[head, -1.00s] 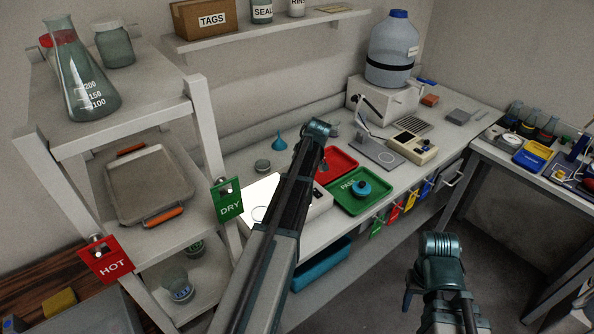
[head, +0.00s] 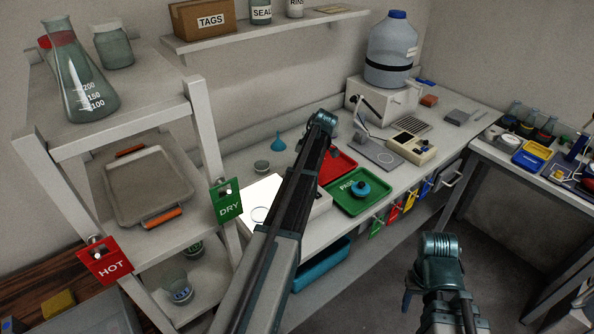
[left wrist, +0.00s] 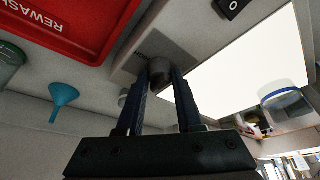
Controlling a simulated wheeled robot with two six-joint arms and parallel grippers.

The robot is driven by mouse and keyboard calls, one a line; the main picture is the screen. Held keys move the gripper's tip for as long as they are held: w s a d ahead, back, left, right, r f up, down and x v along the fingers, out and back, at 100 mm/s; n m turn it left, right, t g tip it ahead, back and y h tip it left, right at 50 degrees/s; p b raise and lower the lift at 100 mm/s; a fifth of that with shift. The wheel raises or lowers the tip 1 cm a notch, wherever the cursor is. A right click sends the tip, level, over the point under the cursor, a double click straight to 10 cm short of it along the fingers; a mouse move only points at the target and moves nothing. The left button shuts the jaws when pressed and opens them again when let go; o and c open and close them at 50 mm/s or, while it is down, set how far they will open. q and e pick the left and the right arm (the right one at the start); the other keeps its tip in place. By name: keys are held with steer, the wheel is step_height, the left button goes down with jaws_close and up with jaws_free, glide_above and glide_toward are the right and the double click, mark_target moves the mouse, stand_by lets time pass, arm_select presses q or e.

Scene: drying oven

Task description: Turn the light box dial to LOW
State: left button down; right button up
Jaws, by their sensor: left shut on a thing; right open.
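The light box has a bright white panel (head: 262,192); my left arm crosses in front of it in the head view, and its grey body shows right of the arm. In the left wrist view the lit panel (left wrist: 245,68) fills the right side. The small dark round dial (left wrist: 160,70) sits on the grey housing beside the panel. My left gripper (left wrist: 162,80) is shut on the dial, one finger on each side. In the head view this gripper and the dial are hidden behind my arm. The dial's setting cannot be read. My right gripper (head: 409,296) is low, away from the bench, and open.
A clear round container with a blue rim (left wrist: 285,103) is at the panel. A red REWASH tray (left wrist: 70,25) and a blue funnel (left wrist: 62,97) are near the gripper. A green PASS tray (head: 347,205) lies right of the arm. A shelf rack (head: 215,160) stands left.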

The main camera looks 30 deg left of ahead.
stand_by(0.5)
arm_select(q)
steer(key=c, duration=0.6)
jaws_free()
steer(key=shift+o, duration=0.2)
steer(key=p+v, duration=1.2)
steer(key=v, duration=0.1)
steer(key=shift+r+p, duration=0.35)
steer(key=shift+d, duration=0.15)
